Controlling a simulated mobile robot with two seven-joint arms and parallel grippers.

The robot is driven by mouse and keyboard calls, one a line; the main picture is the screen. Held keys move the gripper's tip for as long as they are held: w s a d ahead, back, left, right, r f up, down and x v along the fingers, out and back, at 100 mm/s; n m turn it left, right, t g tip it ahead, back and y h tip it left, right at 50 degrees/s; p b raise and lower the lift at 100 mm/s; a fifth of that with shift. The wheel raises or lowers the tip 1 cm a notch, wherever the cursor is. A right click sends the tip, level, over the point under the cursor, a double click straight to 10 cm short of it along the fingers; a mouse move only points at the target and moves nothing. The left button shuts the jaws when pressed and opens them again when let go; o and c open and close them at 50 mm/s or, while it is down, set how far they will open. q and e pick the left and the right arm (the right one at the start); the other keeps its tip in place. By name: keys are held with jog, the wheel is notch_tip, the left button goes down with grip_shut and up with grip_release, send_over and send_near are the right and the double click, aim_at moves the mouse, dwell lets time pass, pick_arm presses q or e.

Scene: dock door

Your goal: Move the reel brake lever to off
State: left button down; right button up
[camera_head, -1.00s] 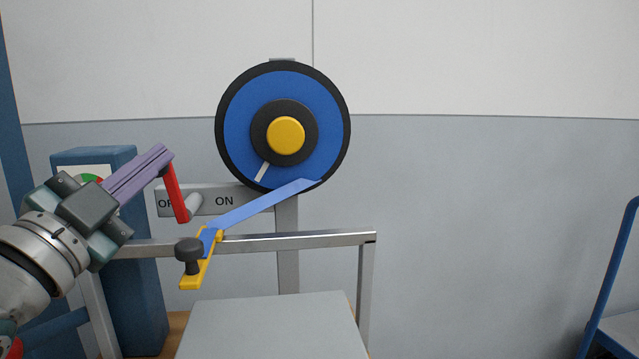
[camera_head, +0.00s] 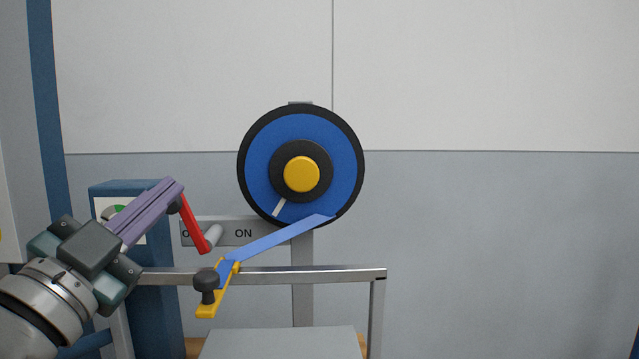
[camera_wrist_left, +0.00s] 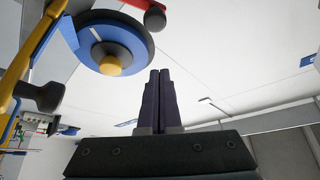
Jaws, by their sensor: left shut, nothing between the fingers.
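The red brake lever (camera_head: 195,222) is on a grey plate (camera_head: 269,230) below the reel. Its lower end is by a grey cylinder on the plate, and it leans up and left, toward the partly hidden OFF mark; ON is to the right. My left gripper (camera_head: 177,186) is shut and empty, its purple fingers beside the lever's upper end and dark knob. I cannot tell whether they touch. In the left wrist view, the lever (camera_wrist_left: 136,3) and its dark knob show above the shut fingers (camera_wrist_left: 159,73), at the top edge. My right gripper is not in view.
The blue reel (camera_head: 333,158) with a yellow hub stands behind. A blue strap runs from it down to a yellow clamp (camera_head: 206,310) with a dark knob, in front of a metal rail (camera_head: 310,274). A blue cabinet (camera_head: 163,315) stands left. The right side is clear.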

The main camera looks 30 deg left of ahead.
pick_arm(q)
jog(key=b+v, duration=0.1)
jog(key=v, duration=0.5)
jog(key=shift+a+r, duration=0.1)
jog(key=shift+a, duration=0.05)
